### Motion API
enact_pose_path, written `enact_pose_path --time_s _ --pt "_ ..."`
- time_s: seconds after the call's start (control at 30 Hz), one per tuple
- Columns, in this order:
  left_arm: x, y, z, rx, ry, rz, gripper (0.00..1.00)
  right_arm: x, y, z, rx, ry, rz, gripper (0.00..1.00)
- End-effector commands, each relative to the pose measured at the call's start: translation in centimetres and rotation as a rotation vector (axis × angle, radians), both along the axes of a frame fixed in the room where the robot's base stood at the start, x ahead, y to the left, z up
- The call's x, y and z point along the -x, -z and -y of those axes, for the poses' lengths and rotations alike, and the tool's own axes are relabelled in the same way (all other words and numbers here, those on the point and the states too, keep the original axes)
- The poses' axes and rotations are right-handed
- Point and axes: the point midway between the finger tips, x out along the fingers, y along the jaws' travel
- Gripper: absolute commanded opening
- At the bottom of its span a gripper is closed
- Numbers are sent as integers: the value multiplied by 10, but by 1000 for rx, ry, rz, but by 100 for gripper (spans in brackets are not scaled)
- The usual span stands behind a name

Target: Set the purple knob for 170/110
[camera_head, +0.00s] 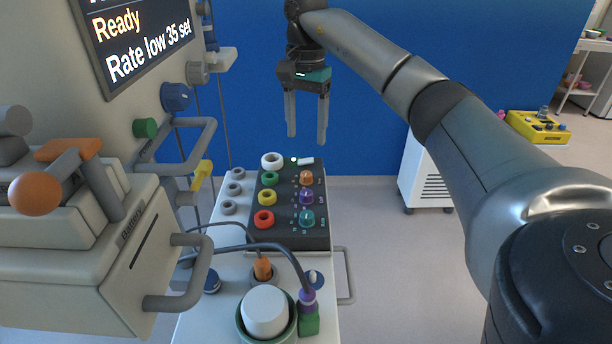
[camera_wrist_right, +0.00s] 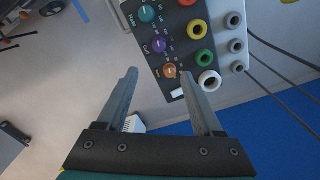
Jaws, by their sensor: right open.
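The purple knob (camera_head: 306,196) is the middle of three knobs on the right side of a dark panel box (camera_head: 288,226). It also shows in the right wrist view (camera_wrist_right: 159,46), with the label "Cuff" beside it. An orange knob (camera_head: 306,178) and a teal knob (camera_head: 307,218) sit on either side of it. My right gripper (camera_head: 306,140) is open and empty, above and beyond the far end of the box. In the right wrist view its fingers (camera_wrist_right: 163,92) point toward the box, with the orange knob nearest. The purple knob's exact setting is too small to read. My left gripper is not in view.
White, green, yellow and red ring sockets (camera_head: 264,218) line the box's left side. A monitor (camera_head: 135,40) reads "Ready" and "Rate low 35 set". Cables cross the cart's near end, by a white-topped pot (camera_head: 265,311). A white cabinet (camera_head: 424,178) stands at the right.

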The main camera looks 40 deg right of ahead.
Motion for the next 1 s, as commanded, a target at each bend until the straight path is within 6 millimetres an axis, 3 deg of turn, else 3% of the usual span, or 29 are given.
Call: enact_pose_path --time_s 0.17,0.63,0.8,1.0 --pt "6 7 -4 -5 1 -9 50 1 26 0 0 1 -5 68" --pt "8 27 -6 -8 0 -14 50 1 123 0 0 0 -4 68" --pt "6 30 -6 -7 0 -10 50 1 143 0 1 0 -3 68" --pt "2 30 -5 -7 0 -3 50 1 150 0 1 1 -1 68"
